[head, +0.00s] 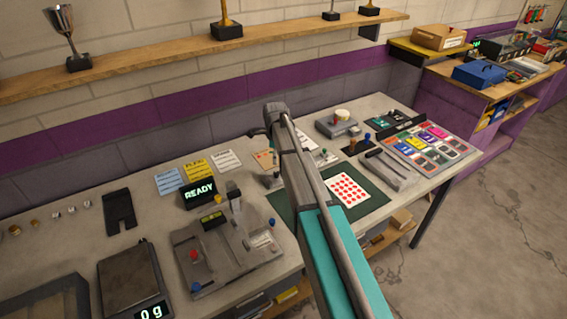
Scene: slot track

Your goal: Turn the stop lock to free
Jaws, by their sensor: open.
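A grey fixture (222,262) sits on the bench left of my arm. It carries a red knob (194,255), small blue knobs (272,222) at its right and front left, a yellow knob (218,200) and an upright grey post (235,195). A small pale label (262,240) is on its right part. I cannot tell which part is the stop lock or how it is set; the markings are too small. My arm reaches up across the middle of the view over the bench.
A black display (199,192) reading READY stands behind the fixture. A scale (130,278) reading 0 g is to the left. Right of my arm are a green mat (372,203) with a red-dotted card (347,190), a grey device (337,125) and a tray of coloured cards (430,147).

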